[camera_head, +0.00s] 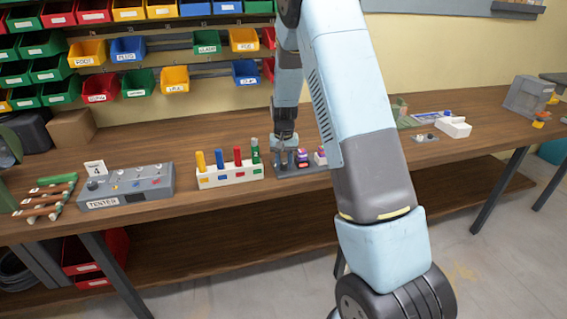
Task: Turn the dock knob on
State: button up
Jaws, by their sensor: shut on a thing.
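The grey dock (292,172) sits near the front edge of the bench, partly behind my arm. Two small dark and white pieces with purple and red parts stand on it, one of them (302,157) just right of my gripper. My gripper (284,149) points down over the dock's left end and is shut on what appears to be the dock knob. The fingers cover the knob, so its setting cannot be seen.
A white rack (230,178) with several coloured cylinders stands close on the left of the dock. The grey tester box (158,182) is further left. Small parts and a white block (454,127) lie to the right. Coloured bins hang behind.

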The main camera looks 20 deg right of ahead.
aim_at(284, 164)
dwell(0.3)
jog(key=o, duration=1.1)
jog(key=shift+c, duration=0.2)
notch_tip(284, 164, up, 14)
jog(key=shift+f, duration=0.15)
